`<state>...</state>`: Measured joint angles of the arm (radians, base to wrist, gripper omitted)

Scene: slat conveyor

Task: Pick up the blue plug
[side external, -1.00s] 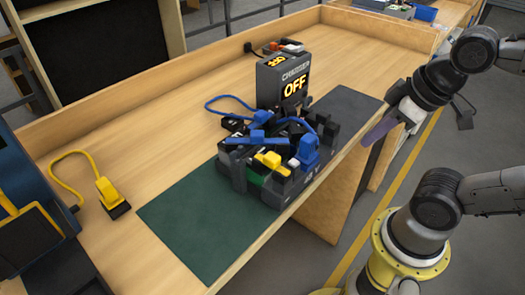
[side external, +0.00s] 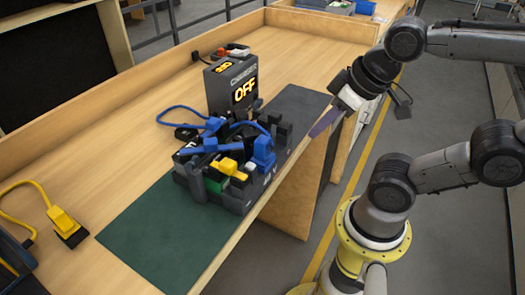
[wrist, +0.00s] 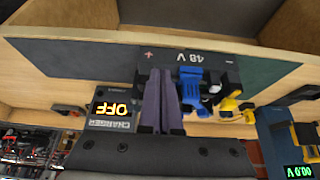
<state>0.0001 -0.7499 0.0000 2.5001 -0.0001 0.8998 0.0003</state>
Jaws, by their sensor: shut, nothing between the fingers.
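A blue plug (side external: 263,152) stands upright at the right side of a black battery block (side external: 240,200) marked 48 V. It also shows in the wrist view (wrist: 192,88), just right of the fingers. A blue cable runs from a second blue connector (side external: 212,125) on the block, and a blue bar lies across the top. My gripper (side external: 316,132) has purple fingers and is to the right of the block, apart from it, over the bench edge. In the wrist view my fingers (wrist: 160,72) are shut and empty, and hide part of the block.
A charger box (side external: 232,86) reading OFF stands behind the block. A yellow plug (side external: 63,220) with a yellow cable is on the left of the bench. Yellow and black pieces crowd the block. The green mat (side external: 150,235) left of the block is clear.

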